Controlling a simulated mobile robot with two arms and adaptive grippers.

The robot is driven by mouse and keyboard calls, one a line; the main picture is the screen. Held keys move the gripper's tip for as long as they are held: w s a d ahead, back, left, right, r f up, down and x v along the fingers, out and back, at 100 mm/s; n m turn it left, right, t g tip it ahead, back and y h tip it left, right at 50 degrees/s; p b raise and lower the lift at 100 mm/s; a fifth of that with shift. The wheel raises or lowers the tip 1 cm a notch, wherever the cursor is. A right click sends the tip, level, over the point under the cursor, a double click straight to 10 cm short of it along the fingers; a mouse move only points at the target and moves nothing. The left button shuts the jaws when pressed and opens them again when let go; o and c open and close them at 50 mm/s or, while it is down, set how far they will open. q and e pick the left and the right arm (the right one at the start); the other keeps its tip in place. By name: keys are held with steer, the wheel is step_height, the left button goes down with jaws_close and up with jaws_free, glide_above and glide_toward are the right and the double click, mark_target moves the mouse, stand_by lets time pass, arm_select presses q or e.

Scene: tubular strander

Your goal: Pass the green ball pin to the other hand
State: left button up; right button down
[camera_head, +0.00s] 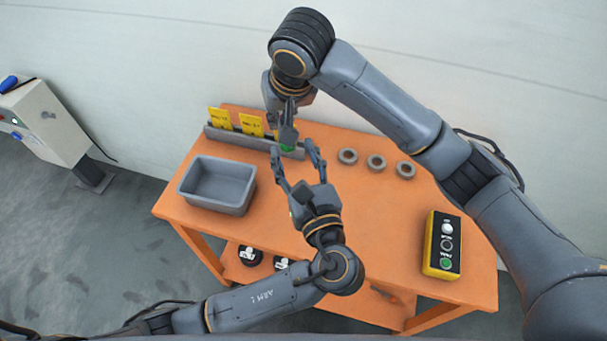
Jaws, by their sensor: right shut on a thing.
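The green ball pin (287,149) shows as a small green piece at the tips of my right gripper (287,138). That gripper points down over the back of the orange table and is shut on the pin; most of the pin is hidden. My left gripper (294,154) reaches up from below with its two fingers spread. It is open, and the green piece appears between its fingertips in the picture. I cannot tell whether the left fingers touch the pin.
The orange table (345,235) holds a grey bin (216,186) at left, a grey rack (240,140) with yellow cards behind, several grey rings (376,163) and a yellow-black button box (442,245) at right. A control cabinet (42,122) stands far left. Table middle is clear.

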arm_select(q)
steer(key=shift+x, duration=1.1)
jaws_close()
arm_select(e)
steer(key=c, duration=1.3)
jaws_free()
steer(key=shift+c, duration=0.2)
steer(key=shift+r, duration=0.1)
